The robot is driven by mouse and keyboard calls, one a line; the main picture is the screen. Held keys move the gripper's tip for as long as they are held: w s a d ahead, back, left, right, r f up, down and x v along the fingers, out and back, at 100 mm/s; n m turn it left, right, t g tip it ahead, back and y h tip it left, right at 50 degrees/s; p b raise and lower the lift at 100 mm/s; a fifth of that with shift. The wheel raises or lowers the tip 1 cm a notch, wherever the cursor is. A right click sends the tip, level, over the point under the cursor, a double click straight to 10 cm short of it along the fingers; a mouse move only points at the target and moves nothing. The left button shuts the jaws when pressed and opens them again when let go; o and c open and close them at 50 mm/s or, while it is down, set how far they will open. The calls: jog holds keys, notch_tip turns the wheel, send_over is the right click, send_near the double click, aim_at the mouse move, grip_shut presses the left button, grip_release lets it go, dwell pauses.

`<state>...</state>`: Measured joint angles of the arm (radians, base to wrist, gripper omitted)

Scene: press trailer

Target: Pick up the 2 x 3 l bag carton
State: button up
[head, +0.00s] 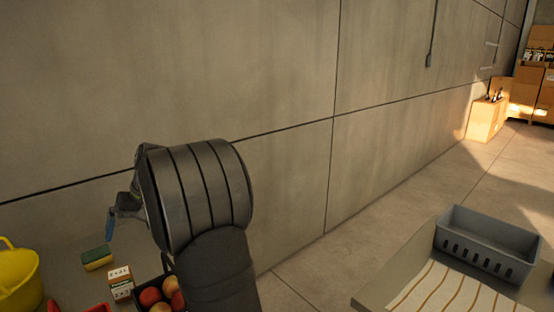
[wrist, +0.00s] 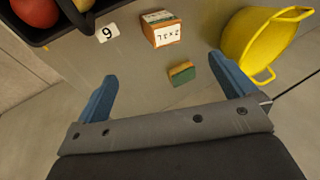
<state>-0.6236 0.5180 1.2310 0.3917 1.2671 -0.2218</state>
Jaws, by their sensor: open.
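The 2 x 3 l bag carton (head: 121,283) is a small white and brown box standing on the grey table in the head view, with print on its faces. It also shows in the wrist view (wrist: 162,30), near the top centre, beyond the fingertips. My gripper (wrist: 168,85) has its two blue fingers spread wide with nothing between them that they touch. In the head view my gripper (head: 110,225) is partly hidden behind my arm, and one blue finger shows. It is apart from the carton, above and behind it.
A yellow and green sponge (wrist: 181,73) lies between the fingertips and the carton in the wrist view. A yellow colander (wrist: 245,40) stands on one side, a dark crate of fruit (wrist: 70,27) on the other. A number 9 card (wrist: 107,33) lies near the crate. A grey basket (head: 483,255) stands on another table.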

dwell(0.3)
jog(key=c, duration=0.4)
jog(key=m+t+h, duration=0.1)
jog(key=t+h, duration=0.1)
jog(key=t, duration=0.3)
send_near(119, 276)
jog(key=x, duration=0.9)
jog(key=shift+w+a+x, duration=0.1)
jog(key=shift+x, duration=1.3)
jog(key=shift+w+a+x, duration=0.1)
jog(key=shift+a+x, duration=0.05)
jog(key=shift+x, duration=1.2)
